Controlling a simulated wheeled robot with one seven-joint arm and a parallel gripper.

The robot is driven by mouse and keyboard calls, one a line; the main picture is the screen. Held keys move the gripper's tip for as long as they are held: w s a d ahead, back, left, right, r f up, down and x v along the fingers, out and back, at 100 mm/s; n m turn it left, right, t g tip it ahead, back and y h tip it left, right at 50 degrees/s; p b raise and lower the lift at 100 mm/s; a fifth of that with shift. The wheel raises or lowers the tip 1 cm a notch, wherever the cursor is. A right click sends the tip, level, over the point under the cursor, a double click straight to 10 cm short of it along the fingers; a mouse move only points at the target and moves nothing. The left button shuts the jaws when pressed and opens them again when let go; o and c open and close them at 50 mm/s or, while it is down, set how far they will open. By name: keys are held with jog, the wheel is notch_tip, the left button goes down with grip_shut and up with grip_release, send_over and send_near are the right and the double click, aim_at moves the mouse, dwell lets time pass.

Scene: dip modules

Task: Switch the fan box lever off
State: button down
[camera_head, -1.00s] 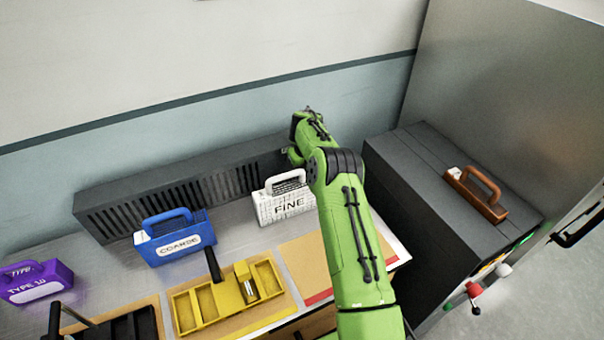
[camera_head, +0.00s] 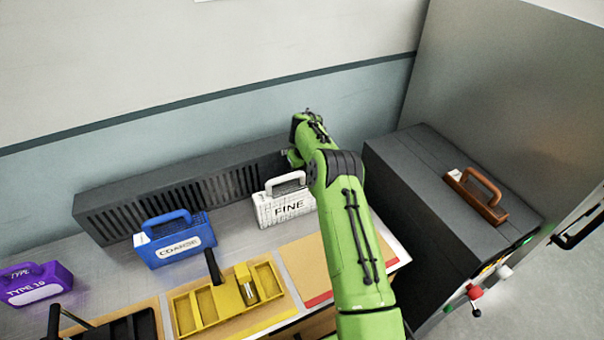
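A large dark grey box (camera_head: 410,200) stands at the right end of the bench. On its lower front side are a red-knobbed lever (camera_head: 475,292) and a white-knobbed lever (camera_head: 504,272), with a green light (camera_head: 527,240) above. No label shows that names the fan box. A long dark slatted unit (camera_head: 130,206) runs along the wall. My green arm rises between this unit and the box, bent near the wall. My gripper's fingers cannot be made out; they seem hidden at the arm's far end.
A brown-handled block (camera_head: 476,196) lies on the grey box. The bench holds a white FINE case (camera_head: 285,208), a blue COARSE case (camera_head: 175,240), a purple TYPE 10 case (camera_head: 35,284) and a yellow tray (camera_head: 205,305). Clear floor shows at lower right.

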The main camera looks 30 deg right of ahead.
jog(key=shift+s+d+f+g, duration=0.15)
jog(key=shift+s+f+g, duration=0.15)
jog(key=shift+s+f, duration=0.5)
jog(key=c, duration=1.2)
grip_release()
jog(key=shift+w+f, duration=0.1)
jog(key=shift+c, duration=0.2)
jog(key=o, duration=0.3)
jog(key=shift+s+r, duration=0.3)
jog(key=shift+r, duration=0.05)
jog(key=shift+w+r, duration=0.15)
jog(key=shift+w, duration=0.1)
jog(key=r, duration=0.5)
jog(key=s+r+p, duration=0.1)
jog(key=r, duration=0.4)
jog(key=s+r, duration=0.1)
jog(key=r, duration=0.4)
jog(key=shift+s+r+p, duration=0.1)
jog(key=shift+r+p, duration=0.1)
jog(key=shift+p, duration=0.2)
